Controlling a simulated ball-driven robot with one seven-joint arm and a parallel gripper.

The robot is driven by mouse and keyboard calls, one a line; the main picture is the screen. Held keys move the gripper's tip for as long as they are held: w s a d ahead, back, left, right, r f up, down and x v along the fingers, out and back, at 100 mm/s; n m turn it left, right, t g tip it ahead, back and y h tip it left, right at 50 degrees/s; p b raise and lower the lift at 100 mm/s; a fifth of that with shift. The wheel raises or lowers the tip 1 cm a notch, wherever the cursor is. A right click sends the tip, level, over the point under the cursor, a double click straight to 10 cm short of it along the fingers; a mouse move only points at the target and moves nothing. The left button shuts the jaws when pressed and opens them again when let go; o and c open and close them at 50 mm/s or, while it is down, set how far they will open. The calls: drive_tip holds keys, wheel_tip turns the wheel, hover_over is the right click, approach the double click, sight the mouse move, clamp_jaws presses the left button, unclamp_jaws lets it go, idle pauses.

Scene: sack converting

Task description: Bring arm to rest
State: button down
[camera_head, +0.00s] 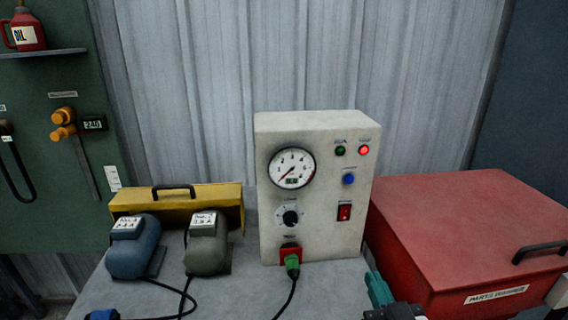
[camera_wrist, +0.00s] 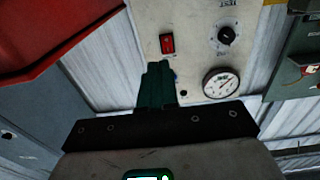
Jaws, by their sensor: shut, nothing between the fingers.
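My gripper (camera_head: 377,287) shows at the bottom of the head view, right of centre, with its teal fingers pointing up. In the wrist view its fingers (camera_wrist: 158,68) are together, with nothing between them. It is in front of the lower right side of a cream control box (camera_head: 330,225), which stands on the grey bench. I cannot tell how far the fingertips are from the box. The box also shows in the wrist view (camera_wrist: 190,30), where the picture is turned over.
A red parts washer (camera_head: 470,235) with a black handle stands right of the box, close to my gripper. Blue (camera_head: 133,255) and grey (camera_head: 207,250) motors sit left, before a yellow toolbox (camera_head: 228,195). A green plug (camera_head: 292,265) with a black cable is in the box's front.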

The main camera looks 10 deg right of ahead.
drive_tip(key=s+d+f+m+g+h+p, duration=0.15)
drive_tip(key=s+d+f+g+p, duration=0.35)
drive_tip(key=s+f+g, duration=0.5)
drive_tip(key=s+f+g+y+p, duration=0.1)
drive_tip(key=s+f+g, duration=0.2)
drive_tip(key=s, duration=0.6)
drive_tip(key=s+d+f+n+g+p, duration=0.1)
drive_tip(key=s+f+g, duration=0.3)
drive_tip(key=s, duration=0.6)
drive_tip(key=shift+d+y, duration=0.25)
drive_tip(key=shift+y, duration=0.1)
drive_tip(key=c, duration=1.9)
unclamp_jaws()
drive_tip(key=shift+w, duration=0.1)
